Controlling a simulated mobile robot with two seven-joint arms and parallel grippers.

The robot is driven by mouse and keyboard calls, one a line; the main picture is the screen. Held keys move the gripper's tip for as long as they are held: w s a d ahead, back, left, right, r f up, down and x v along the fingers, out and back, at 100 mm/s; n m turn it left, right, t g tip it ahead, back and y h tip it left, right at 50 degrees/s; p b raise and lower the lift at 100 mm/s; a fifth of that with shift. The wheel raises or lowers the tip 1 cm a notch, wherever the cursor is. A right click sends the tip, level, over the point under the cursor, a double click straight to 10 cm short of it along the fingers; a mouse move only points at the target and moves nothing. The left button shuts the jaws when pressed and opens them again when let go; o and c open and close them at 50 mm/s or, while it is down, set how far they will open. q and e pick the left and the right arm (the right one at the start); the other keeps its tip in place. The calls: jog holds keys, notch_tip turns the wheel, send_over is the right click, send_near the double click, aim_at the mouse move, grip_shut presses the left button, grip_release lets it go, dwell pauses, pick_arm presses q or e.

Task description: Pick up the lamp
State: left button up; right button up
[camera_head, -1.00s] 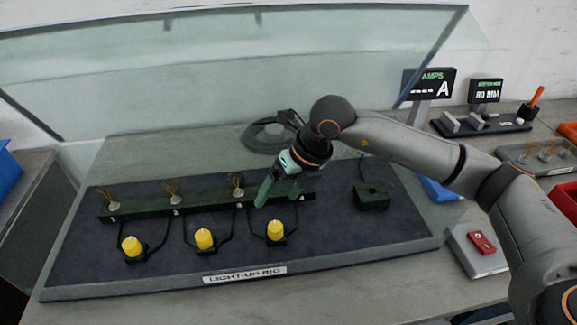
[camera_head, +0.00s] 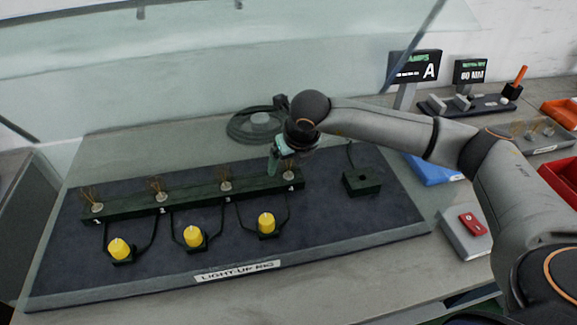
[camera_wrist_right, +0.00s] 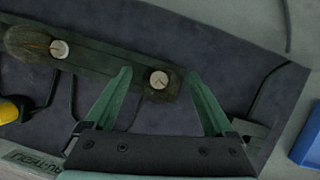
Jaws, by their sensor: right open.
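Several small lamps with pale bases and thin amber filaments stand in a row on the dark green bar (camera_head: 130,207) of the light-up rig. The lamp at position 4 (camera_head: 289,170) is at the bar's right end. My right gripper (camera_head: 280,162) is at this lamp and partly covers it in the head view. In the right wrist view my right gripper (camera_wrist_right: 165,82) is open, and the lamp (camera_wrist_right: 158,80) shows between its two green fingers, seen from above, with a gap on both sides. Another lamp (camera_wrist_right: 59,49) is further left on the bar. My left gripper is out of view.
Yellow knobs (camera_head: 194,236) stand in front of the bar, joined by dark wires. A dark green block (camera_head: 362,181) with a hole is right of the bar. A clear screen rises at the back.

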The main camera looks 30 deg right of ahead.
jog(key=shift+c, duration=0.2)
grip_shut()
dwell(0.5)
